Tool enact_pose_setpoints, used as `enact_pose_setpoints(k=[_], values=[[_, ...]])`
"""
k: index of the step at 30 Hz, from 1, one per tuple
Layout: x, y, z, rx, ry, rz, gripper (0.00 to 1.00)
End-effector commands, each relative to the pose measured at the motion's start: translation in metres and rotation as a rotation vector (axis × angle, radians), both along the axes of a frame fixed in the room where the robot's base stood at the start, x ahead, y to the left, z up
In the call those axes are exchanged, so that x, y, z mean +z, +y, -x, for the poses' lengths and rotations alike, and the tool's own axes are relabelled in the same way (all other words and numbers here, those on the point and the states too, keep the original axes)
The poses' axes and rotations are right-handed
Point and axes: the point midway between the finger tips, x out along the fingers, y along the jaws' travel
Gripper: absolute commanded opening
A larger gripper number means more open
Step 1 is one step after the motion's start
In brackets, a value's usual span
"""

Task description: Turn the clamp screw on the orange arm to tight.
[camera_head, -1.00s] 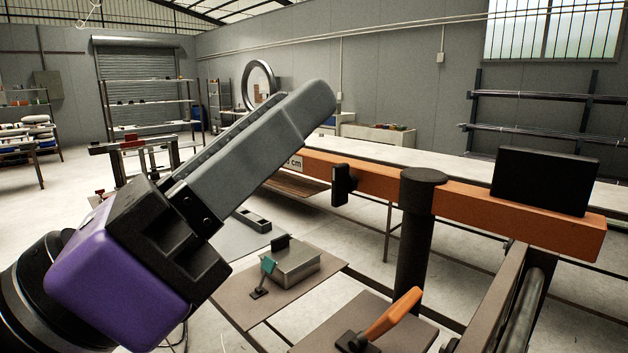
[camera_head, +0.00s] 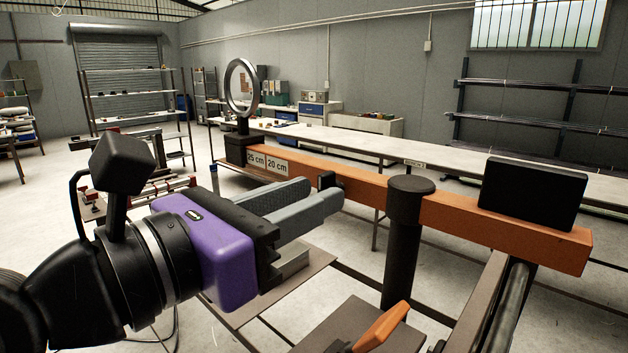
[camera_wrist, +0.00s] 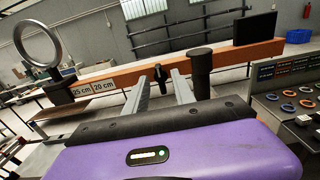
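The orange arm (camera_head: 455,215) runs across the head view, carrying labels 25 cm and 20 cm (camera_head: 277,167) at its far end. The black clamp screw (camera_head: 326,178) sits on its near side, between the labels and the black post, partly hidden by my fingers. In the wrist view the clamp screw (camera_wrist: 159,75) shows upright in the gap between my fingertips. My gripper (camera_head: 325,194) is open, its two grey fingers pointing at the orange arm. No finger clearly touches the screw; the exact distance is hard to tell.
A black post (camera_head: 403,245) supports the orange arm right of my gripper. A black box (camera_head: 532,193) stands on the arm's right end and a ring (camera_head: 242,88) at its far end. An orange-handled lever (camera_head: 382,325) is below. A long pale table (camera_head: 385,147) lies behind.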

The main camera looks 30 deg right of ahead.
Motion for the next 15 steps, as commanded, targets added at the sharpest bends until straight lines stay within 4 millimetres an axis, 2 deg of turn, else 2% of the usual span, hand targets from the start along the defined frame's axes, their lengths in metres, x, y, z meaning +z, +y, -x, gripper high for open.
enact_pose_setpoints(k=[5, 13, 14, 15], values=[[0.0008, -0.013, -0.0039, -0.001, 0.001, 0.001, 0.31], [-0.0001, -0.0146, -0.0045, 0.0, 0.0, 0.001, 0.31], [-0.0001, -0.0146, -0.0045, 0.0, 0.0, 0.001, 0.29], [-0.0001, -0.0146, -0.0045, 0.0, 0.0, 0.001, 0.21]])
